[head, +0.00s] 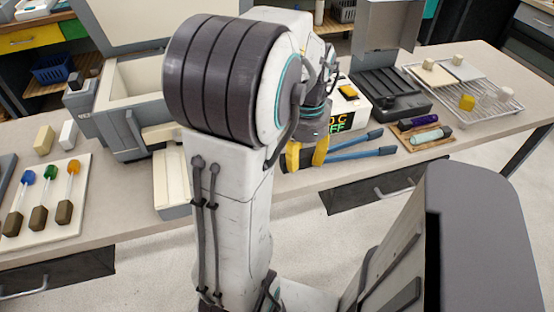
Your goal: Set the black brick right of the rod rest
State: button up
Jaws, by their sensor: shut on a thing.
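My gripper (306,156) is low over the bench near its front edge, partly behind my own arm. Its yellow fingers stand slightly apart, with a dark thing between them that looks like the black brick (306,159); its outline is hard to separate from the dark background. The likely rod rest is a small brown wooden tray (411,147) right of my gripper. A purple rod (417,122) and a pale teal rod (431,134) lie on it.
A tool with blue handles (358,153) lies between my gripper and the wooden tray. A black device (399,106) and a wire rack (485,108) with blocks stand beyond. At left are a pale board (75,172) with coloured pieces and a grey machine (130,142).

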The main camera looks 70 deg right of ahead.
jog(key=w+d+f, duration=0.1)
jog(key=w, duration=0.1)
jog(key=w+d+f+p, duration=0.1)
jog(key=w+f, duration=0.1)
jog(key=w+d+f+p, duration=0.1)
jog(key=w, duration=0.1)
jog(key=shift+w+d+f, duration=0.1)
jog(key=shift+d+f, duration=0.05)
jog(key=shift+d, duration=0.15)
jog(key=shift+f+p, duration=0.7)
jog(key=shift+f, duration=1.35)
jog(key=shift+f, duration=0.15)
jog(key=o, duration=1.2)
notch_tip(320, 180, up, 12)
jog(key=b, duration=0.2)
jog(key=shift+r, duration=0.2)
